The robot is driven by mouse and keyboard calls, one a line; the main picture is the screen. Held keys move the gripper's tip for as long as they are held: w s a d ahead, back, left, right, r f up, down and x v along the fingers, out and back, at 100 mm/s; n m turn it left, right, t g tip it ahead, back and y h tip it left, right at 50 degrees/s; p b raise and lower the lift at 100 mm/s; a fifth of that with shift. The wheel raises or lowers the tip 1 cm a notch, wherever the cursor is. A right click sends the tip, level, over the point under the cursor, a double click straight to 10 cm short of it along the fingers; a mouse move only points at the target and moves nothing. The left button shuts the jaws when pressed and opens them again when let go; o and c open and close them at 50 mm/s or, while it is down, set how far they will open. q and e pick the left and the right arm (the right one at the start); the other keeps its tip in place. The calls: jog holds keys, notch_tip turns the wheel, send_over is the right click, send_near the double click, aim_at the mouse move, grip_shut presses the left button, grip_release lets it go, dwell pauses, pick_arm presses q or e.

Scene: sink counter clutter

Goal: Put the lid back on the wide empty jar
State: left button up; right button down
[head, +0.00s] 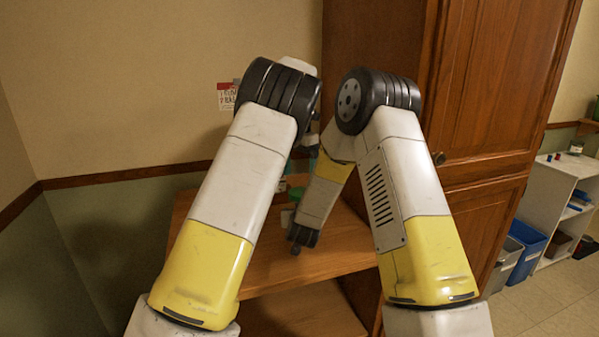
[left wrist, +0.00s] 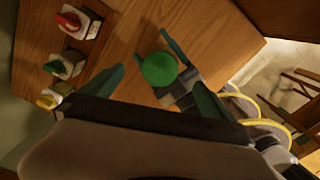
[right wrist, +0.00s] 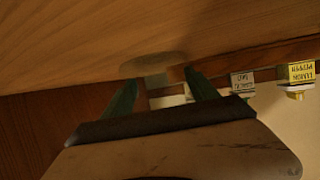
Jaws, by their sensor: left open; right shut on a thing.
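A round green lid (left wrist: 158,68) shows from above in the left wrist view. My left gripper (left wrist: 156,79) is open, its two teal fingers spread wide on either side of the lid in the picture and apart from it. The fingers of my right gripper (right wrist: 160,77) are shut on a pale, see-through thing that looks like the wide jar (right wrist: 150,66), close to the wooden surface. My right gripper also shows beside the green lid in the left wrist view. I cannot tell whether the lid rests on the jar. My arms hide most of this in the head view.
Small spice containers with a red cap (left wrist: 70,20), a green cap (left wrist: 58,67) and a yellow cap (left wrist: 48,98) stand along the back. The wooden counter (head: 330,262) is bare toward its front. A tall wooden cabinet (head: 490,90) stands close on the right.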

pick_arm(q)
notch_tip(320, 180, up, 12)
dwell(0.5)
pick_arm(e)
jog(key=shift+c, duration=0.8)
grip_release()
jog(key=shift+v, duration=3.9)
